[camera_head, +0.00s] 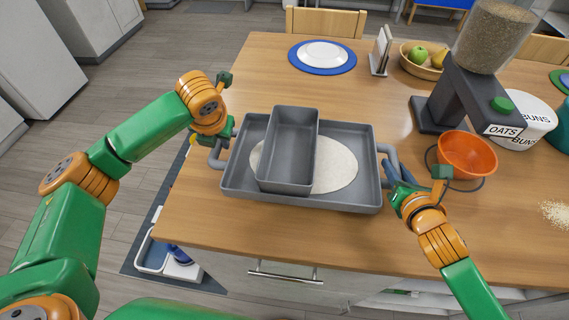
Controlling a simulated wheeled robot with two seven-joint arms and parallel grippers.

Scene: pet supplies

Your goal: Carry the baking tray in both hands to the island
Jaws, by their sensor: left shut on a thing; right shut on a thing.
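The grey baking tray (340,201) is over the near part of the wooden table, roughly level. I cannot tell whether it touches the table. A grey loaf pan (291,150) and a pale round sheet (337,171) lie in it, the pan partly covering the sheet. My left gripper (221,146) is shut on the tray's left handle. My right gripper (391,172) is shut on its right handle. The fingertips are partly hidden. No island is identifiable apart from this wooden table (250,225).
Right of the tray stand an orange bowl (467,157), an oats dispenser (470,95) and a white buns tub (528,122). Spilled grains (556,213) lie at far right. A plate on a blue mat (322,55), a napkin holder (381,52) and a fruit basket (420,62) stand behind. Grey floor (130,80) is clear at left.

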